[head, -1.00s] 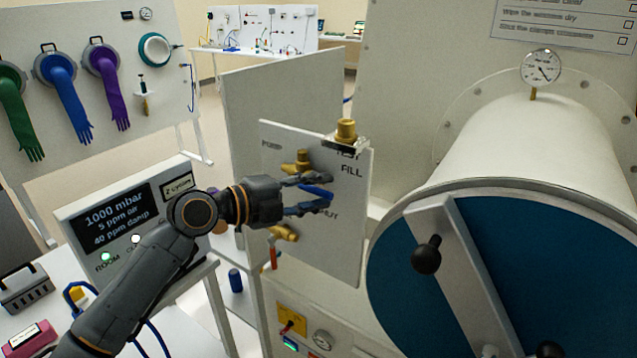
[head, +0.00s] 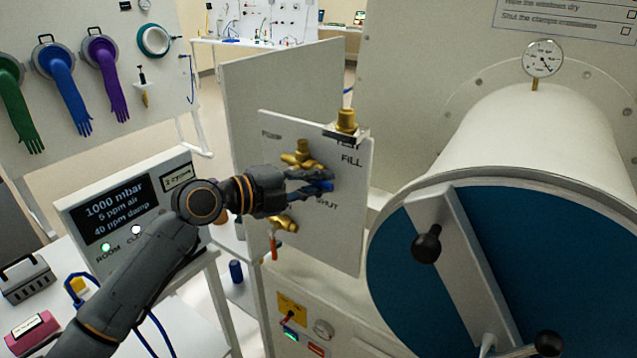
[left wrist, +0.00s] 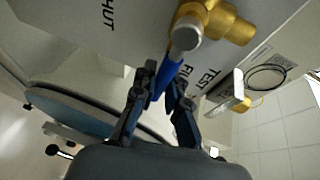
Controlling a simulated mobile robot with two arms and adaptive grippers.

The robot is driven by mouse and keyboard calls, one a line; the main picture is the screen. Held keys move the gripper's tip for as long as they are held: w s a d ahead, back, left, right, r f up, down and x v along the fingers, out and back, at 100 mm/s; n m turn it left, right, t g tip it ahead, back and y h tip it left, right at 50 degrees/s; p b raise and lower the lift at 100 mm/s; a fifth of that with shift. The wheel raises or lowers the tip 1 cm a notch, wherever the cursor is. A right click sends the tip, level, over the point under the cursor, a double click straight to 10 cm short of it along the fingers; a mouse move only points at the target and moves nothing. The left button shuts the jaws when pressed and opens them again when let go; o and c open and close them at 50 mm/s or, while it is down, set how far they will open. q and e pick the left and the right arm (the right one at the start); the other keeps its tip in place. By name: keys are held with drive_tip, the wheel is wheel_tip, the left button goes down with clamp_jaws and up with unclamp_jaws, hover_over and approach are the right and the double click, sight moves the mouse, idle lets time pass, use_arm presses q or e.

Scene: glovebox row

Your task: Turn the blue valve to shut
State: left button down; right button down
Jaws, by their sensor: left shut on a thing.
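The blue valve (head: 325,186) has a blue lever handle on a brass body, mounted on a white upright panel (head: 345,235). The panel reads FILL above right of the lever and SHUT below it. The lever points rightward from the body, between these two words. My left gripper (head: 318,183) is shut on the lever, and its fingers cover much of it. In the left wrist view the blue lever (left wrist: 164,77) runs from a silver cap on the brass body down between the two fingers. My right gripper is not in view.
A brass fitting (head: 346,119) stands on the panel's top bracket. An orange-handled valve (head: 274,246) sits below my gripper. A large round blue door (head: 400,280) with a clamp bar (head: 455,265) is at right. A display box (head: 125,215) reading 1000 mbar is at left.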

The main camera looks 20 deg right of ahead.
use_arm(q)
drive_tip(key=w+a+f+m+t+y+b, duration=0.2)
drive_tip(key=f+m+t+y, duration=0.4)
drive_tip(key=m, duration=0.5)
drive_tip(key=shift+w+a+f+m+b, duration=0.35)
drive_tip(key=shift+w+a, duration=0.55)
drive_tip(key=shift+w, duration=0.5)
drive_tip(key=c, duration=1.3)
unclamp_jaws()
drive_tip(key=shift+r, duration=0.1)
drive_tip(key=shift+c, duration=0.2)
drive_tip(key=v, duration=1.2)
